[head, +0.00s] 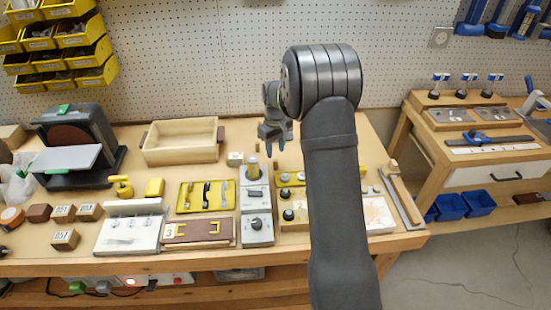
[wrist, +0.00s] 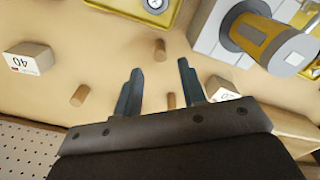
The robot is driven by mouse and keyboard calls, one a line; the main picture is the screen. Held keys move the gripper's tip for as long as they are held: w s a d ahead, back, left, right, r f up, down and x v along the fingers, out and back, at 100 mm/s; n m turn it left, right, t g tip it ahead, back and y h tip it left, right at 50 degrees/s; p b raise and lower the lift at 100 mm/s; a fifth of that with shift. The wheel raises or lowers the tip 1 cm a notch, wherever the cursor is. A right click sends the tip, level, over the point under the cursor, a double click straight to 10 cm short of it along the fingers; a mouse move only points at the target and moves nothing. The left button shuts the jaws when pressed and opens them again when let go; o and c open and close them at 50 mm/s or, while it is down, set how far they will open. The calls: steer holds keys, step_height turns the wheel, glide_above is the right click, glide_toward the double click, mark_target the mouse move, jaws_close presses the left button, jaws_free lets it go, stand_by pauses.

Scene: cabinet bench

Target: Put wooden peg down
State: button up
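Three small wooden pegs show in the wrist view: one peg (wrist: 160,50) just beyond my fingertips, one peg (wrist: 80,95) to the left, and one peg (wrist: 171,101) in the gap between my fingers. I cannot tell which peg the task means. My gripper (wrist: 160,66) is open, its two blue-grey fingers wide apart, and neither finger visibly grips a peg.
A block marked 40 (wrist: 28,57) lies left in the wrist view. A yellow-and-grey cylinder (wrist: 268,40) stands at right. In the head view an open wooden box (head: 180,155) is left of my gripper, a yellow tool tray (head: 206,196) in front, and pegboard (head: 200,60) behind.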

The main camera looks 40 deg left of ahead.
mark_target(275, 160)
steer(key=shift+o, duration=0.4)
step_height(275, 160, up, 6)
steer(key=shift+f, duration=0.15)
